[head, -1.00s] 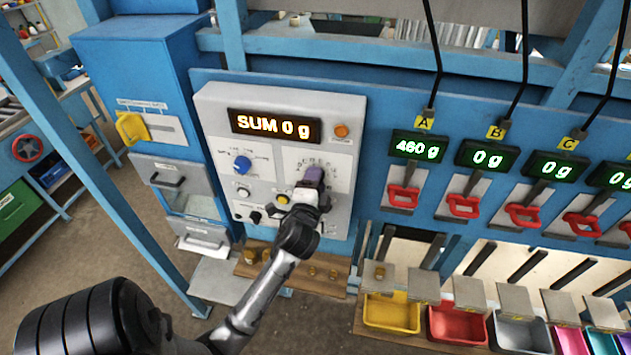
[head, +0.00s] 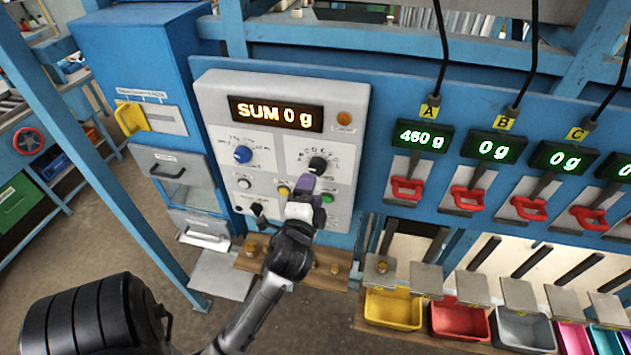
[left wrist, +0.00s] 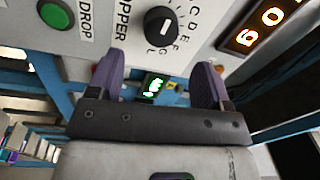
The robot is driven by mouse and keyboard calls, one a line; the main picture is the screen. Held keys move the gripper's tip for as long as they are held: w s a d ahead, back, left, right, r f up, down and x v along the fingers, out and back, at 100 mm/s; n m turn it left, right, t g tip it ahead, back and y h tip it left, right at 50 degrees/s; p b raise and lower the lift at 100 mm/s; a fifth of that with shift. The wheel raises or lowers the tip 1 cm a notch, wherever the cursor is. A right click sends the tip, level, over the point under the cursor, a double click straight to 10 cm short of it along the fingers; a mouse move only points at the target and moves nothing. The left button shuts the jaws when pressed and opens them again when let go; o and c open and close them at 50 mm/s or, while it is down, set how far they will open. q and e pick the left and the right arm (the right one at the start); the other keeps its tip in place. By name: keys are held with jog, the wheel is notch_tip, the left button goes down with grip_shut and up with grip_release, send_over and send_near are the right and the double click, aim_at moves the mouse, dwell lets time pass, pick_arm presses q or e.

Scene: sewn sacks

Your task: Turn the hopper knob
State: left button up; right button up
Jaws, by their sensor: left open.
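The hopper knob (head: 317,165) is a black round knob on the upper right part of the grey control panel, with letters around it. In the left wrist view the knob (left wrist: 160,27), with a white mark on its face, shows beyond the fingertips, beside the word HOPPER. My left gripper (head: 304,187) is just below the knob and apart from it. In the left wrist view its two purple fingers (left wrist: 160,78) stand wide apart with nothing between them. My right gripper is not in view.
The panel (head: 280,85) also has a SUM 0 g display (head: 275,114), a blue knob (head: 242,155), a yellow button (head: 283,191) and a green button (head: 327,198). To the right are red-handled levers (head: 407,188) and coloured bins (head: 393,310).

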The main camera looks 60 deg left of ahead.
pick_arm(q)
jog(key=v, duration=0.7)
dwell(0.6)
